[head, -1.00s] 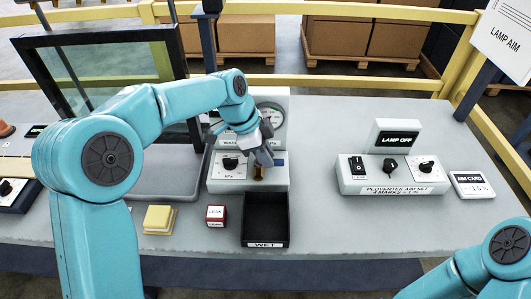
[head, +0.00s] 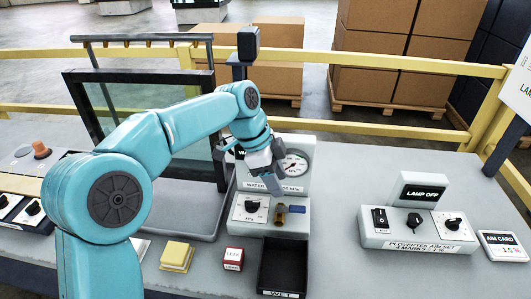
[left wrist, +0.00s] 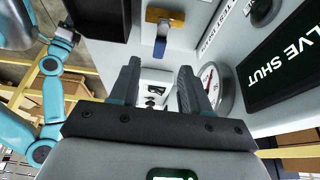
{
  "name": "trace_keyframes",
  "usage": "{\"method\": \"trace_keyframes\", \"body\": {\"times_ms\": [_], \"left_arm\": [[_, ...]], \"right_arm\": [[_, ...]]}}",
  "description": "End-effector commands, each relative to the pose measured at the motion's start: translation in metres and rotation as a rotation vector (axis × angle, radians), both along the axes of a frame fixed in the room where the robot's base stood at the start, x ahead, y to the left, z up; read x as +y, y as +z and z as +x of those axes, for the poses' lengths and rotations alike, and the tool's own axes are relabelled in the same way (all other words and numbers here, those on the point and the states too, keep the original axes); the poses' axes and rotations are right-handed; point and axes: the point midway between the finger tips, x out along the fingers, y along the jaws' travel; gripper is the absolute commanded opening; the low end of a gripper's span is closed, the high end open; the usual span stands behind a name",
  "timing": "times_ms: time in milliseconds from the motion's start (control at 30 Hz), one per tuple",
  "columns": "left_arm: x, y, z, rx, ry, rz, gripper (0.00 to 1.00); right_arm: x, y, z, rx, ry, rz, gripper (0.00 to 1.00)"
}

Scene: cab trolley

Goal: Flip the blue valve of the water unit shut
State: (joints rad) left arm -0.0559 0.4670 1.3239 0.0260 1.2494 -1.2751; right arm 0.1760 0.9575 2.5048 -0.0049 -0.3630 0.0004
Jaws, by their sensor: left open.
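The water unit (head: 243,229) is a pale box with a dial, a black knob and a round gauge. Its valve has a brass body (head: 280,218) and a blue lever (head: 297,209), which points sideways to the right. In the left wrist view the blue lever (left wrist: 160,47) stands crosswise to the brass bar (left wrist: 172,16). A dark display (left wrist: 292,62) there reads "LVE SHUT", its start cut off. My left gripper (head: 274,183) is in front of the gauge, above the valve. Its fingers (left wrist: 156,88) are apart and empty, clear of the lever. My right gripper cannot be made out.
A black tray (head: 261,265) marked WET stands in front of the unit, with a red-and-white block (head: 233,258) and a yellow sponge (head: 177,256) to its left. A lamp panel (head: 415,240) stands to the right. A framed glass pane (head: 150,110) stands behind left.

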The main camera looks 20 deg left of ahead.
Motion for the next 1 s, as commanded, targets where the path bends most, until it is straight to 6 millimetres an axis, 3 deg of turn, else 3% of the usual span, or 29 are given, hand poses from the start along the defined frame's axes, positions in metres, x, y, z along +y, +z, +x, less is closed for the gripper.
{"method": "trace_keyframes", "body": {"times_ms": [100, 333, 500, 1000], "left_arm": [[0.012, 0.032, -0.002, -0.005, 0.002, 0.0, 0.47], [0.026, 0.068, -0.007, -0.001, -0.001, 0.0, 0.47], [0.03, 0.076, -0.008, 0.0, -0.001, 0.0, 0.47], [0.03, 0.076, -0.008, 0.001, -0.001, 0.0, 0.47]], "right_arm": [[0.0, 0.007, 0.0, 0.0, 0.0, 0.0, 0.43], [0.0, 0.014, 0.0, 0.0, 0.0, 0.0, 0.43], [0.0, 0.015, 0.0, 0.0, 0.0, 0.0, 0.43], [0.0, 0.015, 0.0, 0.0, 0.0, 0.0, 0.43]]}}
